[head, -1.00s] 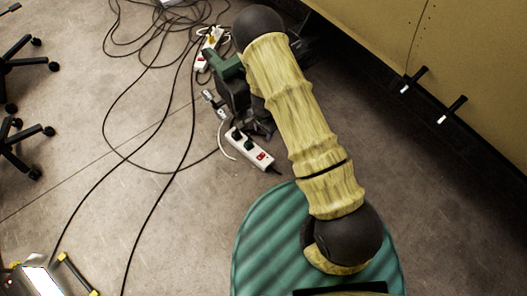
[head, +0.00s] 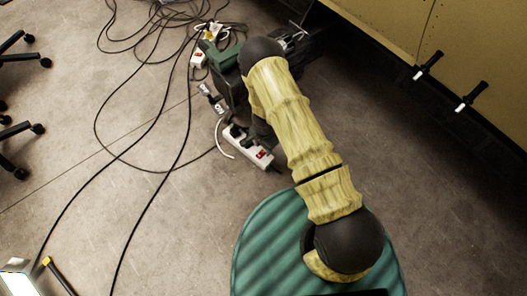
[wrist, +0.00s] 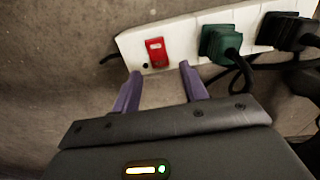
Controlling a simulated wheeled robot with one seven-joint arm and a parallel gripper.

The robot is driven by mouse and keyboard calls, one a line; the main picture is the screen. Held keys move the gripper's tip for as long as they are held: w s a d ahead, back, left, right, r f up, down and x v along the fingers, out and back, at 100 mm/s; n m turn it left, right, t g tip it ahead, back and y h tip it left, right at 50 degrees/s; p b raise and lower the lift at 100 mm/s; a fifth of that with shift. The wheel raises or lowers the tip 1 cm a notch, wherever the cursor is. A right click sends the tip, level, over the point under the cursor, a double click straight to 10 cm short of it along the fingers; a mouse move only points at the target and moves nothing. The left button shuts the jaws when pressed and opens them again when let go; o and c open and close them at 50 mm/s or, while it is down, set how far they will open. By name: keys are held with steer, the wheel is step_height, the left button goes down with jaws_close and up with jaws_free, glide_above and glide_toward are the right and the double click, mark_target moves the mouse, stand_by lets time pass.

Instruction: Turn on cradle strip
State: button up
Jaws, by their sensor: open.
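A white power strip (wrist: 185,42) lies on the floor in the wrist view, with a red rocker switch (wrist: 157,51) near its left end. A green plug (wrist: 218,42) and a black plug (wrist: 284,30) sit in its sockets. My gripper (wrist: 161,78) is open and empty, its two purple fingers apart just below the switch, one on each side of it. Whether the fingertips touch the strip I cannot tell. In the head view the strip (head: 258,154) shows beside my arm, red switch (head: 262,155) at its lower right end. My gripper there is mostly hidden by my arm.
A second white strip (head: 198,58) lies farther back among tangled black cables (head: 150,20). A tan panel (head: 480,60) with black handles stands at the right. Chair legs (head: 20,150) show at the left.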

step_height(320, 180, down, 2)
steer(key=shift+f+b, duration=0.1)
steer(key=shift+b, duration=0.2)
steer(key=shift+c, duration=0.4)
jaws_close()
steer(key=shift+s+a+r+t+h+p, duration=0.2)
steer(key=shift+r+t+h+p, duration=0.25)
steer(key=shift+p, duration=0.55)
steer(key=shift+a+f+t+h+p, duration=0.1)
steer(key=shift+f+t+h+p, duration=0.1)
steer(key=shift+t+h+p, duration=0.4)
